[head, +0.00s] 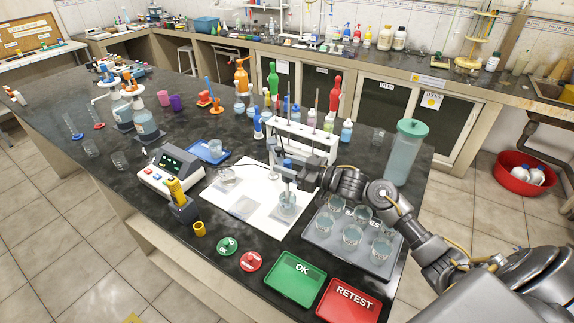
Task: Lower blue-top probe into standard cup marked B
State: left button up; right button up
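My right gripper (290,171) reaches in from the right over the white mat (246,222). It is closed around the upper part of the blue-top probe (287,163). The probe hangs upright, its lower end over or inside a clear cup (287,204) on the mat; the depth is too small to tell. No letter B is readable on this cup. Several similar clear cups (352,234) stand on the grey tray (326,247) at the right. My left gripper is not in view.
A white rack (299,131) stands just behind the gripper. The meter (165,178) and a yellow-topped piece in a holder (177,192) are left of the mat. Green OK (290,289) and red RETEST (349,303) trays lie at the front edge. A green-lidded jar (404,152) stands right.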

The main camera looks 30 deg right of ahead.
jog(key=b+v, duration=0.3)
jog(key=v, duration=0.8)
jog(key=shift+a, duration=0.1)
